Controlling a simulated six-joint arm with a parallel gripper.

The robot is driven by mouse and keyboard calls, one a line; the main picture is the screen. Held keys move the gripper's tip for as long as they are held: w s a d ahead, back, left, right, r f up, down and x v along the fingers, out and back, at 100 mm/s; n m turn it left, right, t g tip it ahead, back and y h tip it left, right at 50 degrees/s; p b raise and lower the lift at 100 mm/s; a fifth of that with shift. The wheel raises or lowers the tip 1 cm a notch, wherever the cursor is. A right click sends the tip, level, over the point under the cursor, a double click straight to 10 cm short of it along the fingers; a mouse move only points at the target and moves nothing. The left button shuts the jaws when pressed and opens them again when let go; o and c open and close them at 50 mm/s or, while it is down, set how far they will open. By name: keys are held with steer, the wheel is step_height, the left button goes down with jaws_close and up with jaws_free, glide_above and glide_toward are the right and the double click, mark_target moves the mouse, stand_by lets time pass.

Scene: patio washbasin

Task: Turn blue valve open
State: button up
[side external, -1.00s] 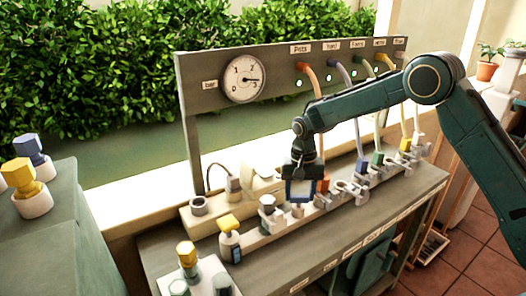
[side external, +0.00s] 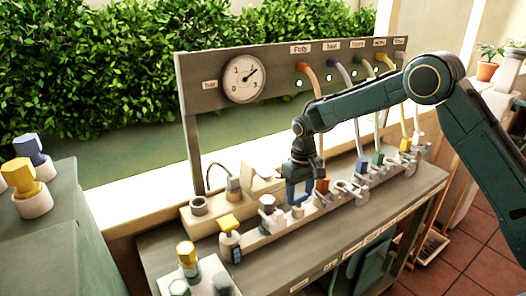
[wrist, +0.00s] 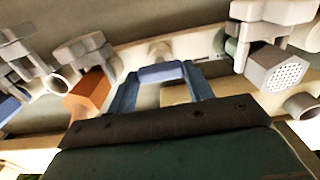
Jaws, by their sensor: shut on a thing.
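My gripper (side external: 298,196) points down over the valve row on the bench, left of the orange valve handle (side external: 321,186). In the wrist view, its two blue-grey fingers (wrist: 161,80) stand on either side of a blue valve handle (wrist: 162,72), and the jaws are shut on it. In the side view, the fingers mostly hide this handle. A pale blue-grey fitting (side external: 298,211) shows just below the fingertips. The round pressure gauge (side external: 244,79) on the back panel has its needle pointing up and right, near the 2.
The orange handle (wrist: 89,94) sits close left of my fingers in the wrist view; a grey perforated fitting (wrist: 276,68) sits right. Farther along the row are another blue handle (side external: 362,165) and a green one (side external: 377,158).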

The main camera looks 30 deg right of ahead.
mark_target(299, 196)
steer(key=o, duration=1)
steer(key=shift+r, duration=0.15)
step_height(299, 196, up, 14)
steer(key=shift+f, duration=0.2)
steer(key=shift+r, duration=0.1)
stand_by(0.4)
